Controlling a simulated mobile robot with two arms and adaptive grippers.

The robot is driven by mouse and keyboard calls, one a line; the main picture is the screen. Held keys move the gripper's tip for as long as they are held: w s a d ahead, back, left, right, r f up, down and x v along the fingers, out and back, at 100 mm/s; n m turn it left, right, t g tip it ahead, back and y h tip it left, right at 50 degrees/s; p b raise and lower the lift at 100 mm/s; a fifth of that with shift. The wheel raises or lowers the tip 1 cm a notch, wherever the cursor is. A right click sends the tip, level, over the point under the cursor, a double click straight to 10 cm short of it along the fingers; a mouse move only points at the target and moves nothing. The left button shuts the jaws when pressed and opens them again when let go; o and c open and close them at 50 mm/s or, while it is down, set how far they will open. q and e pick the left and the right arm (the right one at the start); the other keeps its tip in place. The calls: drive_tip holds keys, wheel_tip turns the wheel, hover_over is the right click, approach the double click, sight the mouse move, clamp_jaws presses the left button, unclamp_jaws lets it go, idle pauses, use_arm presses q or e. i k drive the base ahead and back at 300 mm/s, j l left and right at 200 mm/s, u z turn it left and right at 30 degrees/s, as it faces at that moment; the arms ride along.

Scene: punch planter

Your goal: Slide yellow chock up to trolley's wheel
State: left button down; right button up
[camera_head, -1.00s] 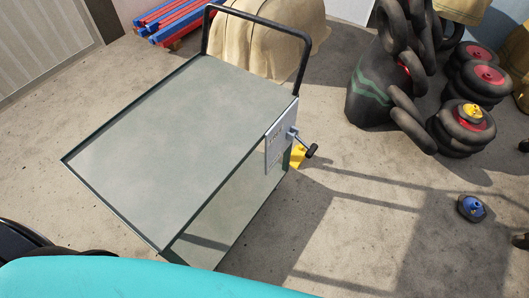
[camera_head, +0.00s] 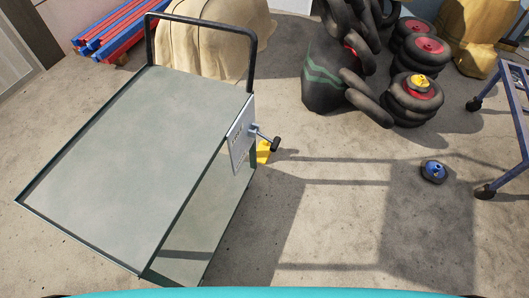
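The trolley (camera_head: 130,150) stands left of centre, a flat grey-green platform with a dark frame and a black push handle (camera_head: 200,25) at its far end. The yellow chock (camera_head: 264,152) shows only in part on the floor, just behind that lever at the trolley's right side. The trolley's wheels are hidden, so I cannot tell whether the chock touches one. Neither of my grippers is in view.
Stacked wheels and tyres (camera_head: 412,100) and a dark sack with green stripes (camera_head: 325,80) stand at the back right. A blue wheel (camera_head: 433,171) lies on the floor. A blue wheeled frame (camera_head: 505,100) is at the right edge. Red and blue bars (camera_head: 118,30) lie at the back left.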

sight(263, 152)
drive_tip(key=i+l, duration=0.2)
drive_tip(key=i+l+u, duration=0.1)
drive_tip(key=l, duration=0.3)
drive_tip(key=i+l+u, duration=0.1)
drive_tip(key=i+l, duration=0.35)
drive_tip(key=l, duration=0.25)
